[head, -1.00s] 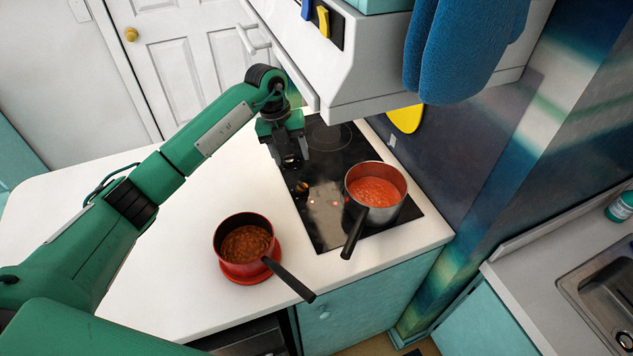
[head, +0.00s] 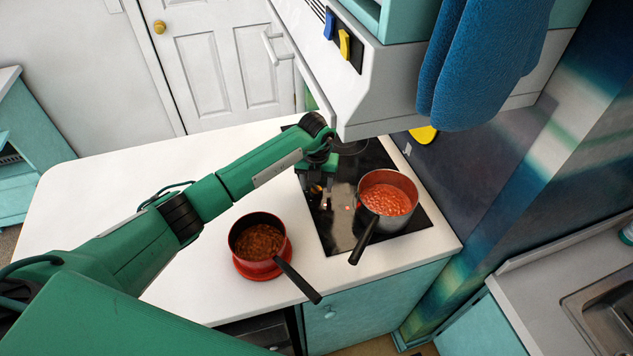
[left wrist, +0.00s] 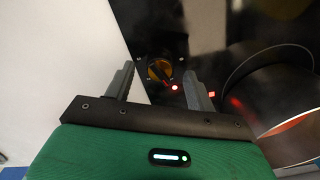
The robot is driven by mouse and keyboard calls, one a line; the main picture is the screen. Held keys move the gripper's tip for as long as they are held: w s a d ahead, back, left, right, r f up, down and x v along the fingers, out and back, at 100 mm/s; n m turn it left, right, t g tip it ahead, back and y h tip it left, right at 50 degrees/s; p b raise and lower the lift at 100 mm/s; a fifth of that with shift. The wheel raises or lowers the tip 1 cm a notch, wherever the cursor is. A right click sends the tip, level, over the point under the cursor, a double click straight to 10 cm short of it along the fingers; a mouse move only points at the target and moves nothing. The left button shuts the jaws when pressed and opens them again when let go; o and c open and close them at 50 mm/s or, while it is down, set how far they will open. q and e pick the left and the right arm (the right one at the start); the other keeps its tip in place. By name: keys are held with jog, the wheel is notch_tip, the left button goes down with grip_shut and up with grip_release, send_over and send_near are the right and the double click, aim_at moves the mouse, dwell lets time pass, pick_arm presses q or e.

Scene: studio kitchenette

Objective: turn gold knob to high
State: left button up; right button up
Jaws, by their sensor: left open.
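The gold knob (left wrist: 159,69) is on the black cooktop (head: 331,232). In the left wrist view it lies between and slightly beyond my left gripper's fingertips (left wrist: 158,78), with a dark bar across its face. The fingers are apart and empty, one to each side of the knob; I cannot tell whether either touches it. In the head view my left gripper (head: 318,187) hangs low over the cooktop's left side and mostly hides the knob. A small red light (left wrist: 175,87) glows beside the knob. My right gripper is not in view.
A steel pot of red beans (head: 388,192) stands on the cooktop, right of my gripper. A red pan (head: 257,238) sits on a red trivet on the white counter (head: 110,180). The left counter is clear.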

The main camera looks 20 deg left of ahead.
pick_arm(q)
jog(key=shift+f, duration=0.7)
jog(key=c, duration=1)
